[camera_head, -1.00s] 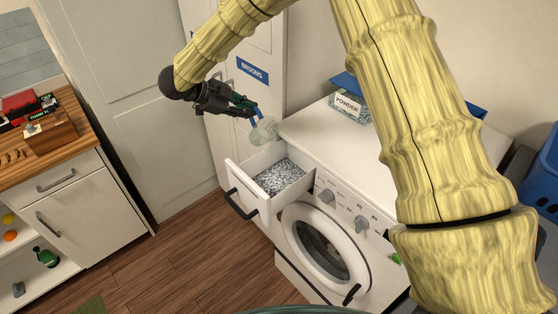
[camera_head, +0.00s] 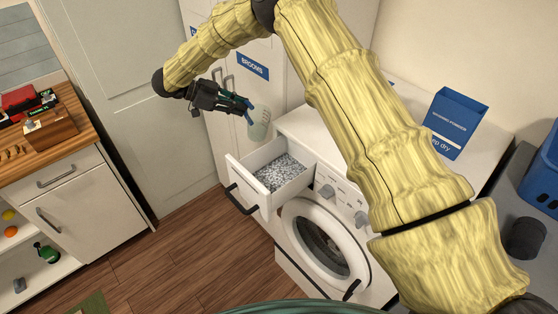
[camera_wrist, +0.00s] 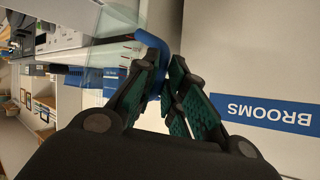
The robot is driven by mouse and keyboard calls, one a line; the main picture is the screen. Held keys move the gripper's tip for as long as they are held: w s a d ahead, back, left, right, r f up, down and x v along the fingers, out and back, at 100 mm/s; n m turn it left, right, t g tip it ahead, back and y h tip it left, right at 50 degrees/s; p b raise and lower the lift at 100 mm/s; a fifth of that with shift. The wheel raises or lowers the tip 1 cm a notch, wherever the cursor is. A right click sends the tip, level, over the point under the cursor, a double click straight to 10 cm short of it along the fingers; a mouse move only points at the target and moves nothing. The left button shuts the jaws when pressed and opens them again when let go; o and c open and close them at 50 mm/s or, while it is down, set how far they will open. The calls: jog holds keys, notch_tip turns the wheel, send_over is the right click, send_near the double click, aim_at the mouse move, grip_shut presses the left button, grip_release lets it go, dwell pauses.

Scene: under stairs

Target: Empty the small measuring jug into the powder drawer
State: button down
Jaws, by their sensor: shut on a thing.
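The small measuring jug (camera_head: 259,128) is clear with a blue handle. My gripper (camera_head: 250,107) is shut on its handle, which shows between the fingers in the wrist view (camera_wrist: 157,82). The jug hangs roughly upright above the back of the open powder drawer (camera_head: 243,168), apart from it. In the wrist view the jug's clear wall (camera_wrist: 110,25) fills the upper left. The drawer holds speckled grey-white powder (camera_head: 281,173). What is inside the jug is hard to tell.
The drawer juts from the white washing machine (camera_head: 300,128). A blue washing powder box (camera_head: 456,122) stands on top. A tall cabinet with a BROOMS label (camera_head: 253,67) stands behind my gripper. A wooden counter (camera_head: 82,128) is at the left, with floor between.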

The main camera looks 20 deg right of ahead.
jog(key=shift+w+a+r+n+g+h, duration=0.1)
jog(key=shift+w+r+n+g+h, duration=0.2)
jog(key=shift+r, duration=0.35)
jog(key=shift+w+a+r+n+g+h, duration=0.1)
jog(key=shift+w+r+n+g, duration=0.2)
jog(key=shift+w+r+g, duration=0.25)
dwell(0.4)
